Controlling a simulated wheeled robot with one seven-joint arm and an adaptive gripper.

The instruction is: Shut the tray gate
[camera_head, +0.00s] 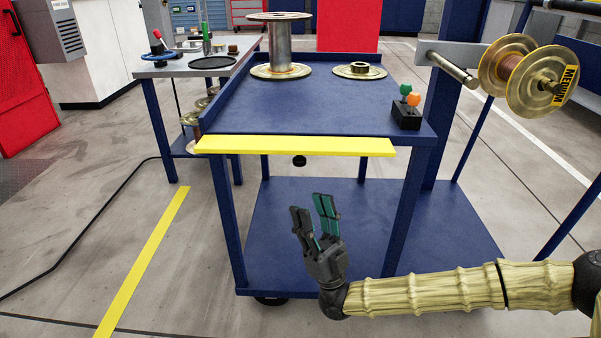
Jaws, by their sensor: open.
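The tray gate looks to be the yellow strip (295,146) along the front edge of the blue tray top (300,115). It lies low along that edge and does not stand up as a tall wall; its exact hinge angle is hard to tell. My gripper (312,204) is open and empty, with dark fingers and green pads pointing up. In the picture it is below the yellow strip and apart from it, in front of the cart's lower shelf (375,230).
A large metal spool (279,45) and a flat flanged disc (360,70) sit on the tray. A black box (406,116) with green and orange knobs stands at its right front. A brass spool (530,75) hangs on a rod at right. A grey workbench (180,66) is behind left.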

